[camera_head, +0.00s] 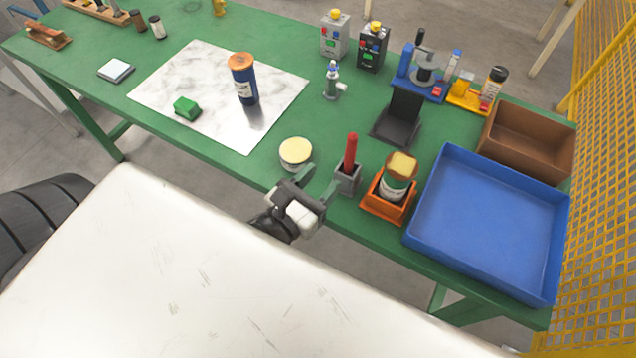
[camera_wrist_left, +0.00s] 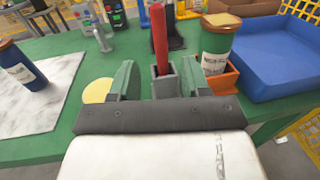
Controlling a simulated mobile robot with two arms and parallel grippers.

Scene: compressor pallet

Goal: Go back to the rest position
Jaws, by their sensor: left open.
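My left gripper (camera_head: 318,186) is at the front edge of the green table (camera_head: 130,97). Its two green fingers are spread apart, with nothing between them. In the left wrist view the open gripper (camera_wrist_left: 150,82) faces a grey holder (camera_wrist_left: 165,84) with a red stick (camera_wrist_left: 159,40) standing in it. In the head view the holder (camera_head: 348,180) with the red stick (camera_head: 350,152) is just right of the fingers. A round pale-yellow-topped item (camera_head: 296,152) lies just beyond them. My right gripper is not in view.
An orange box (camera_head: 378,211) holding a jar (camera_head: 396,186), a blue tray (camera_head: 490,225) and a brown bin (camera_head: 530,145) stand to the right. A blue bottle (camera_head: 243,80) and a green block (camera_head: 186,107) are on the marbled sheet (camera_head: 180,66). A yellow mesh fence (camera_head: 605,180) borders the right side.

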